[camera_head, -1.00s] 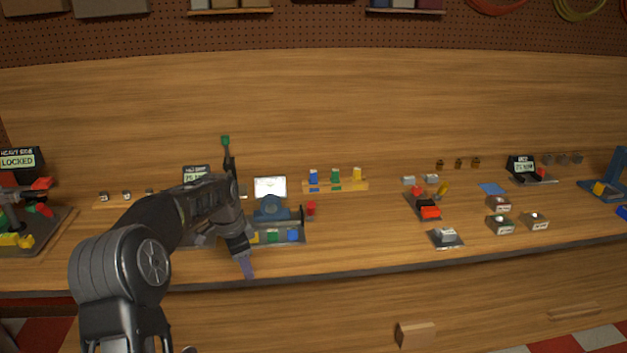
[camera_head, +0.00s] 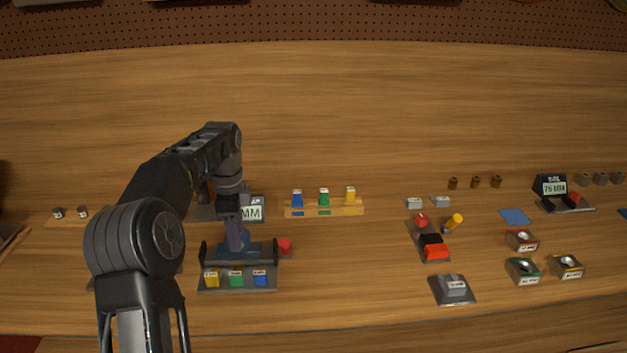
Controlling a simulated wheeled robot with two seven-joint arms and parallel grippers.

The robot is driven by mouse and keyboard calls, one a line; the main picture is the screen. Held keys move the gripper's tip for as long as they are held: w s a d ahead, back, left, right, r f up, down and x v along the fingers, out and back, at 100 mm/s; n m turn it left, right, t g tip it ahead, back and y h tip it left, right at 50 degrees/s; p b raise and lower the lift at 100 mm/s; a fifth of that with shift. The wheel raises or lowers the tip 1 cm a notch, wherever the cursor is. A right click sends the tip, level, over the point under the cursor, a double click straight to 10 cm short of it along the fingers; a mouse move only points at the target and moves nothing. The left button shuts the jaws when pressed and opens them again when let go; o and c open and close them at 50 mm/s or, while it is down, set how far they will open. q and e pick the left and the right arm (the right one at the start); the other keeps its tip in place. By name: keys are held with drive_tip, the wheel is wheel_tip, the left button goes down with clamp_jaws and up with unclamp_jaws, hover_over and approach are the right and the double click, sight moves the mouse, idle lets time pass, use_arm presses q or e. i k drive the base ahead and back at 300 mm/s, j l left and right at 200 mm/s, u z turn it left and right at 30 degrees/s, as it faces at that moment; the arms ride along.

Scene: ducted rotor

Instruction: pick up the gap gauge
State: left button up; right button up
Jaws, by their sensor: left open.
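I cannot tell for certain which thing is the gap gauge. Small blue (camera_head: 297,198), green (camera_head: 324,197) and yellow (camera_head: 350,195) labelled pieces stand in a wooden rack (camera_head: 325,210). A dark tray (camera_head: 238,289) in front holds yellow (camera_head: 211,280), green (camera_head: 236,280) and blue (camera_head: 261,280) labelled pieces. My left gripper (camera_head: 233,244) points down at a blue fixture (camera_head: 262,249) just behind this tray. The gripper is open; its fingertips overlap the fixture in the picture, and contact cannot be told. My right gripper is out of view.
A display reading MM (camera_head: 250,209) stands behind the gripper, partly hidden. A red piece (camera_head: 285,247) is right of the fixture. Farther right are a dark tray with red parts (camera_head: 430,241), a yellow cylinder (camera_head: 454,221) and several small boxes. Bench between rack and these is clear.

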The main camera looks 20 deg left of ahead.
sight(297, 201)
drive_tip(key=i, duration=1.05)
